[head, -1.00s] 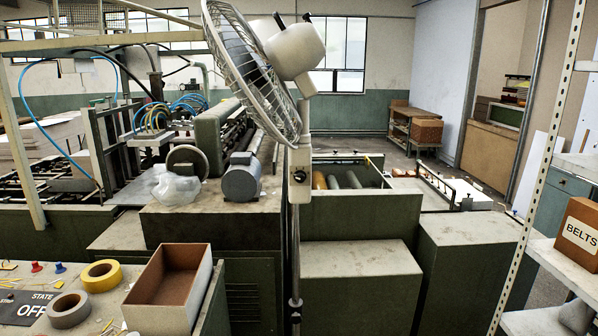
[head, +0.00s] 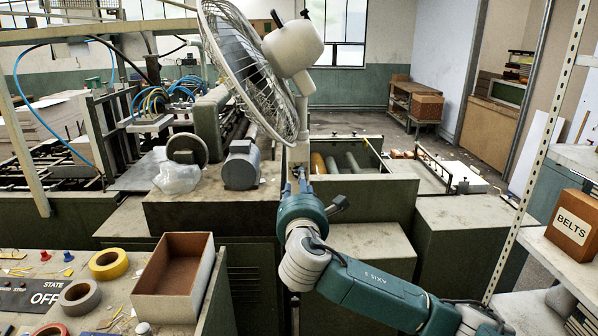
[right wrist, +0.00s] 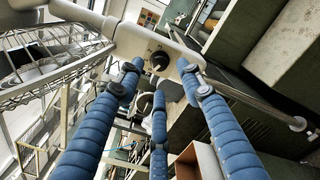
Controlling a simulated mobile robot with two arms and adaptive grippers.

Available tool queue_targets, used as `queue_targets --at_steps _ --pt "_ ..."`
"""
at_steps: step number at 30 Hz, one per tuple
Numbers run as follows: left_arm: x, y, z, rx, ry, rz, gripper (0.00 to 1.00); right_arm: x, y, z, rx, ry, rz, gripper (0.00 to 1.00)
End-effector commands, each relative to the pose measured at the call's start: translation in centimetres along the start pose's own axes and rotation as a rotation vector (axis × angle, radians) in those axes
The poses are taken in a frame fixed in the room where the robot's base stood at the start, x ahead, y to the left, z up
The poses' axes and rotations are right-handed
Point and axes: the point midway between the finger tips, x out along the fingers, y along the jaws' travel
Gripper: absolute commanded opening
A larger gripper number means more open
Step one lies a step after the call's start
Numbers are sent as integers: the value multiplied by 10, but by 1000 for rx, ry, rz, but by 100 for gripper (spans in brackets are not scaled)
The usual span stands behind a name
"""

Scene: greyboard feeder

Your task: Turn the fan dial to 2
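A white standing fan (head: 290,48) with a wire cage is in the middle of the head view, facing left. Its control box (head: 298,154) on the pole is partly hidden by my right arm. In the right wrist view the pale control box (right wrist: 132,38) carries a dark round dial (right wrist: 158,61). My right gripper (right wrist: 160,82) has three blue padded fingers spread apart, with their tips close around the dial area; I cannot tell whether they touch it. In the head view the right gripper (head: 299,181) is mostly hidden behind its wrist. The dial's setting is unreadable. My left gripper is not in view.
A bench with an open box (head: 174,278), tape rolls (head: 108,264) and an OFF plate (head: 40,297) is at the lower left. A shelf with a BELTS box (head: 573,225) stands at the right. Green machine housings (head: 456,228) surround the fan pole.

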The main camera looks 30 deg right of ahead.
Motion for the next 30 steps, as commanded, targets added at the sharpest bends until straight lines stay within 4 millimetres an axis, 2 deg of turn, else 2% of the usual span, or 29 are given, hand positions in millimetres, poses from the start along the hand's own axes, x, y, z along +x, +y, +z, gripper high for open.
queue_targets --at_steps 1,3,9,20,21,26,27,30 --pt "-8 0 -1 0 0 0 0 10 2 4 -1 -1 -3 37" --pt "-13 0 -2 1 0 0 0 23 2 4 -1 -1 -3 37" --pt "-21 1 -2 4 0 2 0 47 1 1 1 1 -1 37" --pt "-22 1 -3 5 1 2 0 54 0 -1 2 2 1 37" --pt "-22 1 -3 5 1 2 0 54 0 -1 2 2 1 35" --pt "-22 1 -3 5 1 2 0 54 0 -1 2 1 1 3" --pt "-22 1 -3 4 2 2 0 54 0 -1 2 1 0 0" --pt "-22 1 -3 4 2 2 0 54 0 0 2 1 0 0"
